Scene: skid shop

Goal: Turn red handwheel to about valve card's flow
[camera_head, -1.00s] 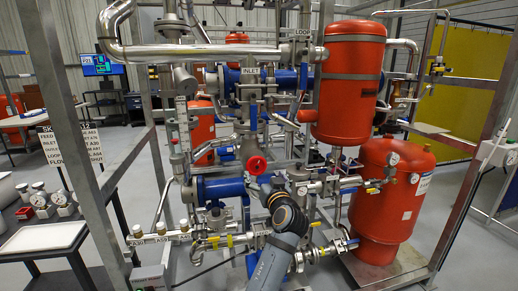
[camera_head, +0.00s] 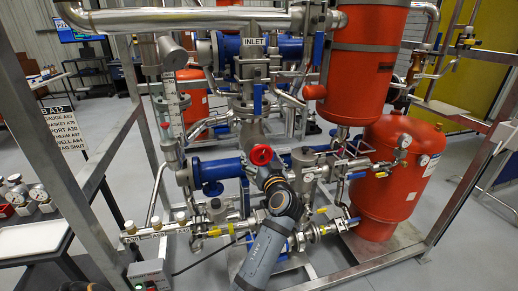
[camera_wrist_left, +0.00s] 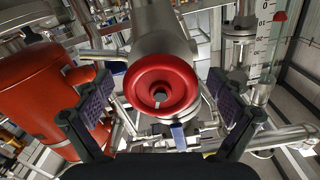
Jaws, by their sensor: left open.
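The red handwheel (camera_head: 261,155) sits at the front of the pipework below the INLET label, facing me. In the left wrist view the red handwheel (camera_wrist_left: 161,88) is ahead of the gripper, round with a dark hub nut. My left gripper (camera_wrist_left: 168,105) is open, with one dark padded finger on each side of the wheel's outline; I cannot tell whether either touches it. In the head view my left gripper (camera_head: 270,178) is just below the wheel, partly hidden by its own wrist. A valve card naming a flow cannot be made out. My right gripper is not in view.
A lettered sign (camera_head: 62,132) hangs at left. A scaled sight tube (camera_head: 172,108) stands left of the wheel. Orange tanks (camera_head: 392,170) stand at right. Metal frame posts (camera_head: 50,135) and pipes crowd the space. A table with gauges (camera_head: 30,236) is at lower left.

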